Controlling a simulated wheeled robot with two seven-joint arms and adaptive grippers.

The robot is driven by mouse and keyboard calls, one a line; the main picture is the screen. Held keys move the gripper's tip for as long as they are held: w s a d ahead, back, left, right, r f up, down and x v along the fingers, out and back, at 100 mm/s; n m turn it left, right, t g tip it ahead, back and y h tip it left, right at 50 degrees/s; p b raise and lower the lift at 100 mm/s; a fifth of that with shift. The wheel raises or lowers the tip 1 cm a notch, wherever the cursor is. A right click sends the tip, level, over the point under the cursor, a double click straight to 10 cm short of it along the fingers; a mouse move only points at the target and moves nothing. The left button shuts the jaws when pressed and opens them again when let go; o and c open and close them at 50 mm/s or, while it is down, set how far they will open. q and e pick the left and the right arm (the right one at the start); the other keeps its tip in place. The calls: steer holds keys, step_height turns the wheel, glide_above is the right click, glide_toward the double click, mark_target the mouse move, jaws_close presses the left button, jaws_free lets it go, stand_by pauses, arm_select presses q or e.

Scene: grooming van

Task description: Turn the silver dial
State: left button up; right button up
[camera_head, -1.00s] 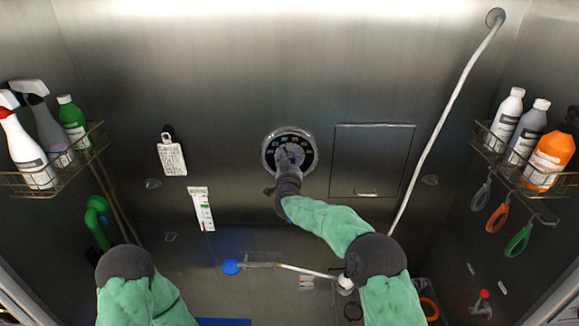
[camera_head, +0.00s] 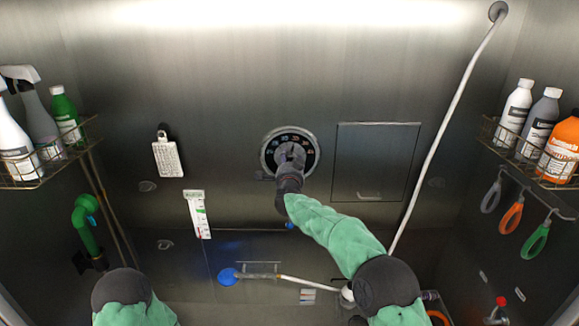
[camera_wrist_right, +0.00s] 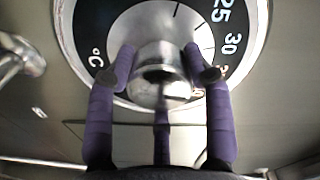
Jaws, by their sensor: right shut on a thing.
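The silver dial (camera_wrist_right: 160,78) is a metal knob on a round black-and-silver plate (camera_head: 269,150) on the steel back wall. In the right wrist view the plate (camera_wrist_right: 238,50) shows the numbers 25 and 30 and a °C mark. My right gripper (camera_head: 288,158) is at the knob and hides most of it in the head view. In the right wrist view its purple fingers (camera_wrist_right: 160,72) are shut on the knob, on its left and right sides. My left arm shows at the bottom left, but its gripper is out of view.
A closed wall hatch (camera_head: 375,165) is right of the dial, with a white hose (camera_head: 447,127) beyond it. A white tag (camera_head: 167,157) and a thermometer strip (camera_head: 199,214) are to the left. Bottle racks (camera_head: 85,135) stand on both side walls.

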steer(key=shift+d+r+m, duration=0.4)
steer(key=shift+r, duration=0.25)
steer(key=o, duration=1.1)
steer(key=shift+w, duration=0.1)
steer(key=shift+o, duration=0.4)
steer(key=shift+f, duration=0.25)
steer(key=shift+s+a+f, duration=0.2)
steer(key=shift+s, duration=0.25)
steer(key=s, duration=1.1)
steer(key=shift+s+r, duration=0.15)
steer(key=shift+r, duration=0.05)
steer(key=shift+f, duration=0.1)
